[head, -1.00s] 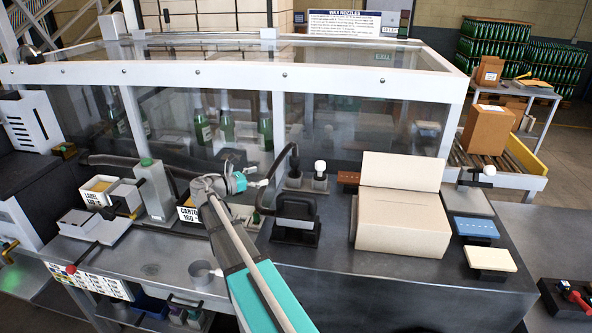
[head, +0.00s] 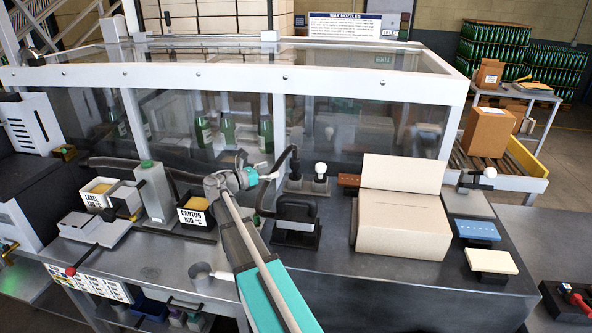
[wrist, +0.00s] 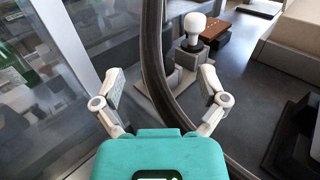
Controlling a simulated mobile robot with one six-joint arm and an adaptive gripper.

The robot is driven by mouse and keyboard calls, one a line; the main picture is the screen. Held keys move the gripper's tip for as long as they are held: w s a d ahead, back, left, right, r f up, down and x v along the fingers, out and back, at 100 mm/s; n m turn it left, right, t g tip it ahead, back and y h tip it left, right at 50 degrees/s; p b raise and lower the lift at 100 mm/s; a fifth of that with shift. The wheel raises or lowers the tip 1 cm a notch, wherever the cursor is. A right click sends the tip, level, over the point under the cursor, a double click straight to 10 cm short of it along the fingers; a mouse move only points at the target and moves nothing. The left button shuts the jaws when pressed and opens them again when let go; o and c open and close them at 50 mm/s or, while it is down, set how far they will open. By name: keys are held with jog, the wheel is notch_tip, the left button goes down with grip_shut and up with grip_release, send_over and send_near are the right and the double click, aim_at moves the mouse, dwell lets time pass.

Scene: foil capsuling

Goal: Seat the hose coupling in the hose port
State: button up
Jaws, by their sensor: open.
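A black hose (head: 283,160) arcs up from the bench by the clear guard and bends down at a small grey block (head: 295,183). It also runs through the wrist view (wrist: 152,50), between and beyond my fingertips. My gripper (head: 266,174) is open and empty, just left of the hose; its two fingers spread wide in the wrist view (wrist: 160,92). I cannot make out the hose coupling or the hose port for certain. A white rounded knob (head: 320,168) stands on a second grey block (head: 320,184), right of the hose; the knob shows in the wrist view (wrist: 195,24).
The clear guard panel (wrist: 85,40) is close on the left of my gripper. A black device (head: 296,212) stands in front of the hose. A large beige box (head: 402,232) and a brown block (head: 348,181) lie to the right.

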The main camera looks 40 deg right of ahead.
aim_at(295, 161)
jog(key=shift+s+d, duration=0.2)
jog(key=shift+d, duration=2.25)
jog(key=shift+s+d+f, duration=0.1)
jog(key=shift+d+f, duration=0.05)
jog(key=shift+d, duration=2.5)
grip_shut()
